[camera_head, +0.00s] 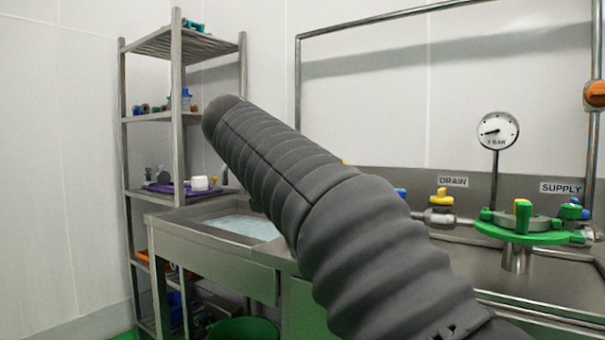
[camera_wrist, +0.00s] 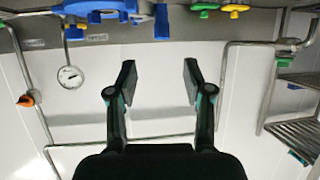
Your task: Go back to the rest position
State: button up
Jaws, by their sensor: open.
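My gripper (camera_wrist: 158,82) shows in the wrist view with its two dark fingers spread wide apart. Nothing is between the fingers; the white wall and a pipe lie behind them. The wrist view is upside down. In the head view my grey ribbed arm reaches from the lower right up to the left across the middle, and my gripper itself cannot be seen there.
A metal rack (camera_head: 176,110) stands at the left by a steel sink (camera_head: 190,228). A gauge (camera_head: 497,131), a yellow-handled drain valve (camera_head: 440,200) and a green-clamped supply fitting (camera_head: 520,238) stand at the right. A pipe frame (camera_head: 298,90) runs along the wall.

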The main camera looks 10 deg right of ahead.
jog(key=s+d+f+n+g+y+p, duration=0.1)
jog(key=s+f+n+y, duration=0.3)
jog(key=s+f, duration=1.2)
jog(key=s+d+f+n+g+y+p, duration=0.1)
jog(key=s+d+f+n+g+y, duration=0.1)
jog(key=s+f, duration=1.4)
notch_tip(320, 180, down, 4)
jog(key=shift+s+r+n+g+y+p, duration=0.15)
jog(key=shift+n+g+y+p, duration=0.15)
jog(key=shift+n+g+y, duration=0.75)
